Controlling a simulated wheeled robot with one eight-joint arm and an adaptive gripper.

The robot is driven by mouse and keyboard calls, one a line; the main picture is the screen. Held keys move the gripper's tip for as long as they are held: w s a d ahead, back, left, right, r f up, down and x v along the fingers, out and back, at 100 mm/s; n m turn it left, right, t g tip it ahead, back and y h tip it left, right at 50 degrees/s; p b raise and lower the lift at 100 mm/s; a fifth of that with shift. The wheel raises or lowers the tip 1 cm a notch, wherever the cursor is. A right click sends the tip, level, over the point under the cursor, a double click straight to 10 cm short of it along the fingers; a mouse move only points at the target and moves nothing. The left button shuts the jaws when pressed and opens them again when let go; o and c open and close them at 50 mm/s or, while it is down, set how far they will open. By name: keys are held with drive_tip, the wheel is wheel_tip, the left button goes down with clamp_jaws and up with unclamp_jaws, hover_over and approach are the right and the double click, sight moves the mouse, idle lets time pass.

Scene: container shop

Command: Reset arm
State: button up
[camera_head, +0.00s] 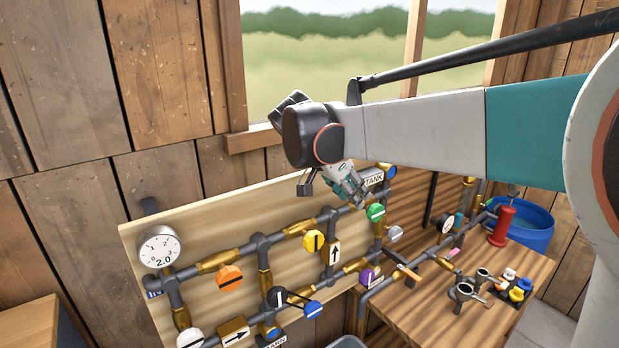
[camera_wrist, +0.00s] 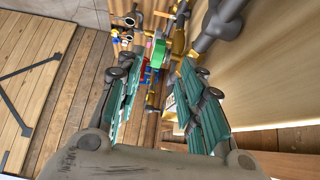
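My gripper (camera_head: 356,203) hangs from my arm in front of the pipe board in the head view, just above and left of a green valve knob (camera_head: 376,212). In the wrist view my gripper's two teal fingers (camera_wrist: 155,75) stand apart with nothing held between them. The green knob (camera_wrist: 159,53) shows beyond the fingertips, in the gap. I cannot tell from the head view how close the fingertips are to the knob.
A wooden pipe board (camera_head: 210,222) carries a gauge (camera_head: 159,247), an orange knob (camera_head: 230,279), a yellow knob (camera_head: 313,241) and a blue knob (camera_head: 313,310). A wooden bench (camera_head: 430,318) holds several fittings. A blue barrel (camera_head: 533,232) stands behind it. A window is above.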

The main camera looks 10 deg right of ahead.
drive_tip(key=s+a+f+n+t+y+b, duration=0.2)
drive_tip(key=s+f+n+b, duration=0.4)
drive_tip(key=s+f+b, duration=0.5)
drive_tip(key=s+a+f+n+t+y+b, duration=0.2)
drive_tip(key=s+f+n+y+b, duration=0.3)
drive_tip(key=f, duration=1.6)
drive_tip(key=s+n+b, duration=0.2)
drive_tip(key=s+b, duration=0.3)
drive_tip(key=s, duration=0.4)
drive_tip(key=shift+s+a+b, duration=0.15)
drive_tip(key=shift+a+b, duration=0.1)
drive_tip(key=shift+b, duration=0.15)
